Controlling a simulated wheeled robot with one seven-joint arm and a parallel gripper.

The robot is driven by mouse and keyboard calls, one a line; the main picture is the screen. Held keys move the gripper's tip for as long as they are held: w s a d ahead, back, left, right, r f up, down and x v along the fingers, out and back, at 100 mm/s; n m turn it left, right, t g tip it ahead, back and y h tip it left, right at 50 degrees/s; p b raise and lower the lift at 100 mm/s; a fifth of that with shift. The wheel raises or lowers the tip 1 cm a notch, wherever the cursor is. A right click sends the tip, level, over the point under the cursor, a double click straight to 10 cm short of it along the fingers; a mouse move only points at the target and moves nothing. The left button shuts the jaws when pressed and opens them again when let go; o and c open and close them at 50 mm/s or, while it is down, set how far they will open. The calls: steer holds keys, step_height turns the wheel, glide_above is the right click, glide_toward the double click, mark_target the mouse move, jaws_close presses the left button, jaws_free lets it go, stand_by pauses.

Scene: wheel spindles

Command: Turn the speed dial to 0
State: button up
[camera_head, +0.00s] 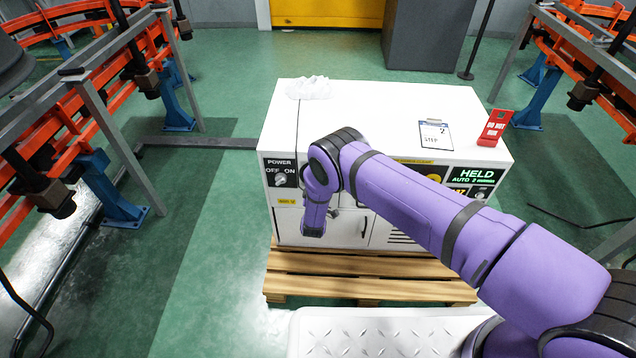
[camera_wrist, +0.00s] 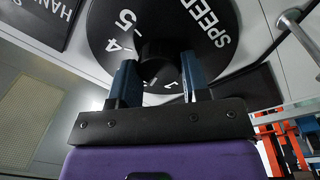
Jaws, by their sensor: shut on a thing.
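The speed dial (camera_wrist: 180,18) is a black round plate in the wrist view, with white numbers, a 4 and a 5 among them, and the word SPEED. A dark knob (camera_wrist: 158,48) stands out from its middle. My gripper (camera_wrist: 160,76) has its two blue fingers on either side of this knob and is shut on it. The knob's pointer cannot be made out, and the lower numbers are partly hidden by the fingers. In the head view my purple arm hides the dial on the front of the white cabinet (camera_head: 375,105).
A power switch (camera_head: 281,180) is at the cabinet's front left. A green HELD display (camera_head: 472,175) is at the right. The cabinet stands on a wooden pallet (camera_head: 350,288). Orange racks flank it.

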steer(key=shift+d+f+n+y, duration=0.1)
steer(key=shift+n+y, duration=0.4)
steer(key=shift+n, duration=3.8)
steer(key=shift+d+n+y, duration=0.1)
steer(key=shift+n+y, duration=0.4)
steer(key=shift+n, duration=3.8)
steer(key=o, duration=0.9)
steer(key=s, duration=1.1)
steer(key=shift+d+f, duration=0.15)
steer(key=shift+f, duration=0.05)
steer(key=shift+w, duration=0.1)
